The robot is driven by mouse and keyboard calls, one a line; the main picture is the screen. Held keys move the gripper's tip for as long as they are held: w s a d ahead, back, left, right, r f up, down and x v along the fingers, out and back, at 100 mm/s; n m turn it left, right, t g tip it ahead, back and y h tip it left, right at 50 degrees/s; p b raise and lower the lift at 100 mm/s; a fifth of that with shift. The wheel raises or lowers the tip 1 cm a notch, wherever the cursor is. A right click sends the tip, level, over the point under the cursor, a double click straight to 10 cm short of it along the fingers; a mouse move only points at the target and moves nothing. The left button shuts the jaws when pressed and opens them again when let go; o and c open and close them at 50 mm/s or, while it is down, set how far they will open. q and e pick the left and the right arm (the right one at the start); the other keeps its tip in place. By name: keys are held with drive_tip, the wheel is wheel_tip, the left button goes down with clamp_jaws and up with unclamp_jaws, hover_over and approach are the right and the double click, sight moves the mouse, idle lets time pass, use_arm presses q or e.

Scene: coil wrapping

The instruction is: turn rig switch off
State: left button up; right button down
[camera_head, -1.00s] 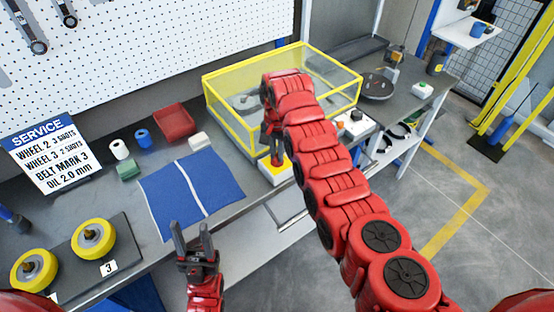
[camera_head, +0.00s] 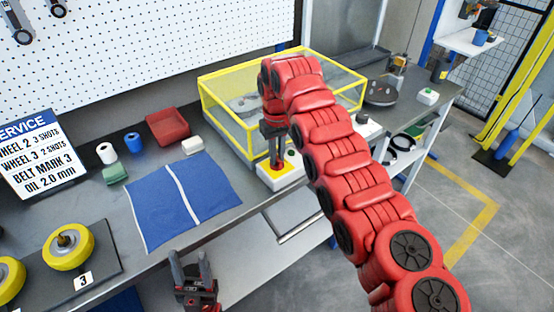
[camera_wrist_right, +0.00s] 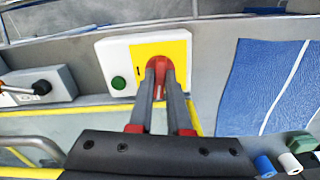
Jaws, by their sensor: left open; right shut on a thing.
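The rig switch is a red handle (camera_wrist_right: 158,72) on a yellow plate, set in a white control box (camera_wrist_right: 118,48) with a green button (camera_wrist_right: 118,83). In the head view the box (camera_head: 280,180) stands at the bench's front edge, before the yellow-framed guard. My right gripper (camera_head: 277,164) reaches down onto it. In the right wrist view its fingers (camera_wrist_right: 158,86) are shut on the red handle, which they partly hide. My left gripper (camera_head: 189,265) is open and empty in front of the bench, below the blue cloth.
A blue cloth (camera_head: 205,202) lies left of the box. The yellow-framed clear guard (camera_head: 222,112) stands behind it. Yellow wheels (camera_head: 68,246) sit on a dark board at the left. A red tray (camera_head: 168,126), small rolls and a service sign (camera_head: 35,165) are further back.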

drive_tip(key=shift+n+b, duration=0.3)
drive_tip(key=shift+n, duration=0.8)
drive_tip(key=c, duration=0.9)
unclamp_jaws()
drive_tip(key=shift+o, duration=0.2)
drive_tip(key=shift+r, duration=0.6)
drive_tip(key=r, duration=0.2)
drive_tip(key=r+p, duration=0.1)
drive_tip(key=r, duration=0.1)
drive_tip(key=shift+a+r, duration=0.2)
drive_tip(key=shift+r, duration=0.15)
wheel_tip(320, 180, up, 12)
drive_tip(key=p, duration=1.1)
drive_tip(key=shift+d+f, duration=0.2)
drive_tip(key=shift+f, duration=0.05)
